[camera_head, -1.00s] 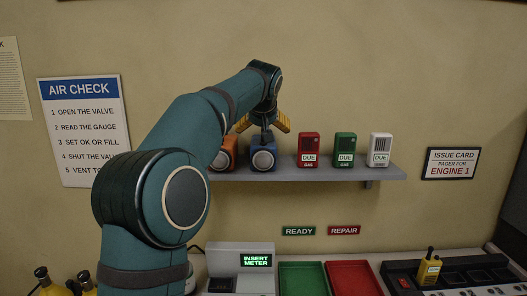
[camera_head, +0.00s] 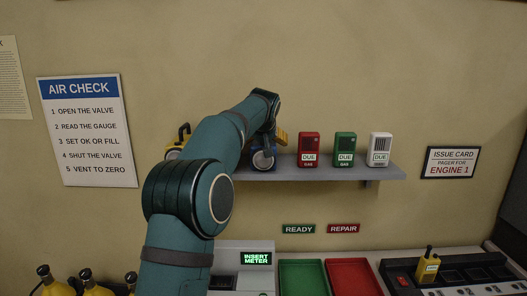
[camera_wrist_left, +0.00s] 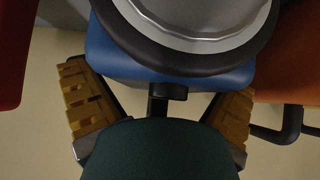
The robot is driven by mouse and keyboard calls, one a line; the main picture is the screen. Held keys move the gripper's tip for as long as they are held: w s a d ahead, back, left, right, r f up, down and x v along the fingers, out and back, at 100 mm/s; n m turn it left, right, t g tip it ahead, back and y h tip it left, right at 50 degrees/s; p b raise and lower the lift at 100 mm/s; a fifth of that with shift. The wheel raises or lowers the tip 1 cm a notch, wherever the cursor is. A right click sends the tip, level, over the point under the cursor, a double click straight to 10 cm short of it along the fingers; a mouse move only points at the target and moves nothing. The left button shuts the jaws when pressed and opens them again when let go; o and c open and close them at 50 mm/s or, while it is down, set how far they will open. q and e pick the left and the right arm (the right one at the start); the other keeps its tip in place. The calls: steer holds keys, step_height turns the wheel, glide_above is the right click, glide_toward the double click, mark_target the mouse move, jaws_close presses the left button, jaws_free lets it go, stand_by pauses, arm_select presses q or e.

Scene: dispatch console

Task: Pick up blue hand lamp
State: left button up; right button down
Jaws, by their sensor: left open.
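The blue hand lamp (camera_head: 263,160) stands on the wall shelf, its round silver lens facing out, partly covered by my left arm. In the wrist view its blue body (camera_wrist_left: 110,62) and large lens fill the upper middle. My left gripper (camera_head: 270,138) has its yellow-padded fingers at the lamp. In the wrist view the open left gripper (camera_wrist_left: 158,88) has one finger on each side of the lamp's body, with the dark handle between them. Whether the pads touch the lamp cannot be told. My right gripper is not in view.
An orange lamp (camera_wrist_left: 290,60) stands close beside the blue one, hidden by my arm in the head view. A yellow lamp (camera_head: 181,138) is further left. Red (camera_head: 309,150), green (camera_head: 344,150) and white (camera_head: 380,150) meters stand to the right on the shelf (camera_head: 330,172).

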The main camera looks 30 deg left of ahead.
arm_select(q)
steer(key=c, duration=1.1)
steer(key=shift+s, duration=0.1)
